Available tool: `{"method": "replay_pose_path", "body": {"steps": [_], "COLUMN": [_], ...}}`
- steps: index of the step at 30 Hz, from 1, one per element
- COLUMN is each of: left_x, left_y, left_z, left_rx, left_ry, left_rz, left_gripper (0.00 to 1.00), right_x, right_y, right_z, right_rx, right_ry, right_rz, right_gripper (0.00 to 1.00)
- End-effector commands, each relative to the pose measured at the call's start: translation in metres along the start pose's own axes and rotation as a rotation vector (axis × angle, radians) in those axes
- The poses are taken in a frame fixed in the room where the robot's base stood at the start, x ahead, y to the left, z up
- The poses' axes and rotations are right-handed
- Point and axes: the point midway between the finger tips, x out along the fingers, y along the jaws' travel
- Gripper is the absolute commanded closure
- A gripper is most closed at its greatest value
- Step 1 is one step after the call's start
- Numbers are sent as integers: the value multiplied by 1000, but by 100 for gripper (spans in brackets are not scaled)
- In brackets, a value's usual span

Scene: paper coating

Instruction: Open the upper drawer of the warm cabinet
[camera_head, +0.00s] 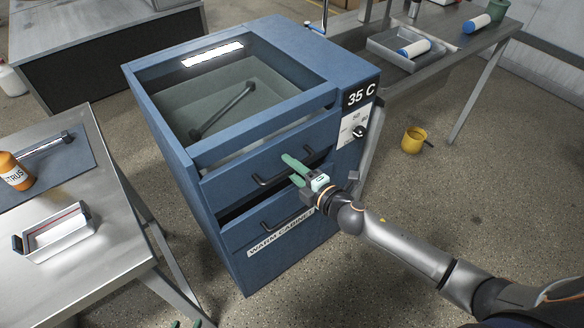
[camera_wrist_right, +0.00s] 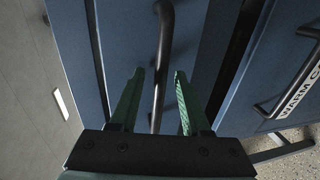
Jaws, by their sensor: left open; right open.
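The blue warm cabinet (camera_head: 180,150) stands in the middle of the head view. Its upper drawer (camera_head: 228,183) appears slightly forward of the body, with a narrow gap along its top. The dark bar handle (camera_head: 265,182) is partly hidden by my right gripper (camera_head: 292,167). In the right wrist view, the handle (camera_wrist_right: 164,50) runs between the two green fingers of my right gripper (camera_wrist_right: 158,75), which is open around it; contact is not clear. Only the green fingertips of my left gripper (camera_head: 186,324) show, apart, at the bottom edge.
The lower drawer (camera_head: 240,232) has its own handle (camera_head: 285,222) and a label. A steel table (camera_head: 110,240) with an orange bottle (camera_head: 14,172) and a small tray (camera_head: 60,235) is at left. A bench (camera_head: 450,45) and a yellow mug (camera_head: 413,140) are at right.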

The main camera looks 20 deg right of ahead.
Motion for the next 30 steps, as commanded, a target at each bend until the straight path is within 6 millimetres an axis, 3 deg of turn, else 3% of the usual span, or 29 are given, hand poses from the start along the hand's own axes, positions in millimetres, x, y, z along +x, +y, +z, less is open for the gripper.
{"method": "replay_pose_path", "body": {"steps": [4, 16, 30], "left_x": [0, 0, 0], "left_y": [0, 0, 0], "left_z": [0, 0, 0], "left_rx": [0, -1, -1], "left_ry": [0, 0, 0], "left_rz": [0, 0, 0], "left_gripper": [50, 50, 50], "right_x": [0, 0, 0], "right_y": [0, 0, 0], "right_z": [0, 0, 0], "right_rx": [0, -1, -1], "right_ry": [0, -1, -1], "right_rz": [0, 0, 0], "right_gripper": [55, 100, 100]}}
